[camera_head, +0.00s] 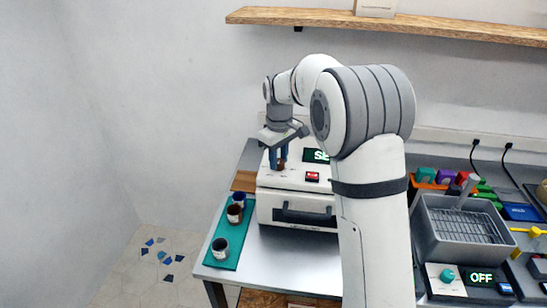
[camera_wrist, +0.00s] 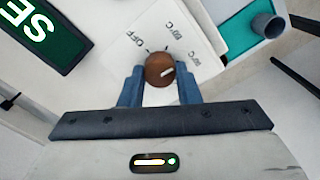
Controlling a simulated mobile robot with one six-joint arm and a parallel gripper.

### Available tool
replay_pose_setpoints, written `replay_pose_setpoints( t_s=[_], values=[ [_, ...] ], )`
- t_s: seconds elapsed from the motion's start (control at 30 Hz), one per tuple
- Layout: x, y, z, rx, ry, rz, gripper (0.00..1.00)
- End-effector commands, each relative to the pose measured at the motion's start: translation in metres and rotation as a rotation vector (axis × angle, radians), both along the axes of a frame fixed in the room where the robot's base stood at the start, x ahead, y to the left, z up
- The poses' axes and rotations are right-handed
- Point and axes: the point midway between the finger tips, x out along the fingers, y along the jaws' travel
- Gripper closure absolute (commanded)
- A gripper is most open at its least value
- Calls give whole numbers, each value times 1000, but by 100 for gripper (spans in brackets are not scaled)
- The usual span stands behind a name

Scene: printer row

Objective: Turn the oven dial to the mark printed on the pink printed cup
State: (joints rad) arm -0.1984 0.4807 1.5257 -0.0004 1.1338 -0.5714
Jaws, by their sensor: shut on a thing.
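The oven dial (camera_wrist: 160,70) is a round brown knob with a white pointer line, on a white panel. In the wrist view the pointer points right and slightly up, toward the rightmost printed temperature label; its digits are hard to read. OFF is printed at the upper left and another temperature label at the top. My gripper (camera_wrist: 160,88) has its blue fingers on both sides of the dial, shut on it. The white oven (camera_head: 297,193) stands on the table. Three cups stand on a teal mat: a front cup (camera_head: 220,248), a brownish cup (camera_head: 235,213) and a blue cup (camera_head: 239,198). No cup looks clearly pink and no printed mark is readable.
A grey basket (camera_head: 428,235) and a unit with a display reading OFF (camera_head: 481,277) stand right of my arm. A wooden shelf (camera_head: 420,28) runs above.

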Motion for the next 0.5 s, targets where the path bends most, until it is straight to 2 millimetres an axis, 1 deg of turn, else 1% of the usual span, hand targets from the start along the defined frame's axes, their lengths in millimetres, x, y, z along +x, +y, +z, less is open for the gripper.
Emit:
replay_pose_setpoints(
  t_s=[0.03,0.5],
  values=[
    [2,-2,2,-1,-9,-46,93],
    [2,-2,1,1,-7,-493,93]
  ],
)
